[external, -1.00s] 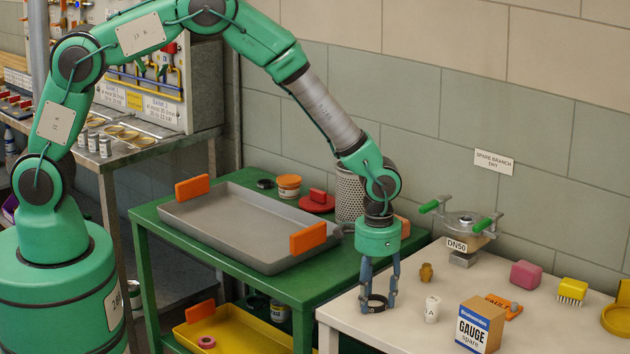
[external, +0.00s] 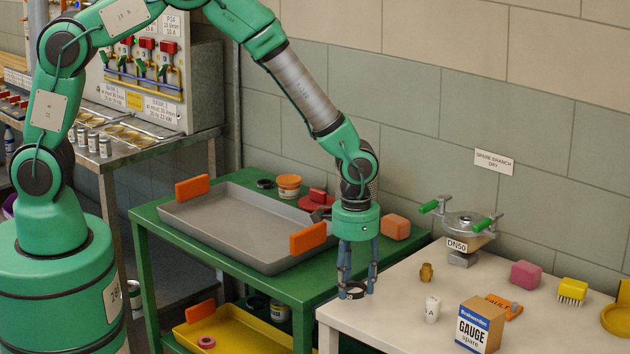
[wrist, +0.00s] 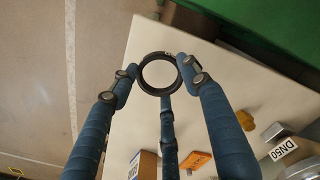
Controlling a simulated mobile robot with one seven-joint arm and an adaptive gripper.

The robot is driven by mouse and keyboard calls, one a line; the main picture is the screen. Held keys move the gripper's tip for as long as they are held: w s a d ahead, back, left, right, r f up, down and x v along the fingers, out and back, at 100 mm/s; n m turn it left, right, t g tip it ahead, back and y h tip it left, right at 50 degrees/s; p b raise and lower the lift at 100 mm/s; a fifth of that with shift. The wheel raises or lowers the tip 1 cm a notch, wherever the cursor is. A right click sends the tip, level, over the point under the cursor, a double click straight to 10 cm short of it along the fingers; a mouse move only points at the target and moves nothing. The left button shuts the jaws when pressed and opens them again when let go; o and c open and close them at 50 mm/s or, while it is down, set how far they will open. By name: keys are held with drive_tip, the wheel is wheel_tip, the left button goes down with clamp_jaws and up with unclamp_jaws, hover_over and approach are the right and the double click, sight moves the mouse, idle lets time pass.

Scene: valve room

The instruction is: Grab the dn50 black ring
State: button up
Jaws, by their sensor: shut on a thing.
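The black ring (external: 352,297) is held among the fingertips of my gripper (external: 357,288), at the left end of the pale table. In the wrist view the ring (wrist: 141,76) is seen as a full circle with small, unreadable pale marking on its upper right rim. Blue fingers of my gripper (wrist: 160,76) touch it from the sides and below. The gripper is shut on it. The ring looks close above the tabletop; the exact gap cannot be told. The flange fitting with a DN50 label (external: 457,245) and green handles stands at the table's back.
The green table (external: 150,215) with a grey tray (external: 235,225) adjoins at left.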

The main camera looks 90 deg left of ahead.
drive_tip(key=s+r+p, duration=0.1)
drive_tip(key=s, duration=1)
drive_tip(key=shift+d+p, duration=0.3)
drive_tip(key=shift+d, duration=0.1)
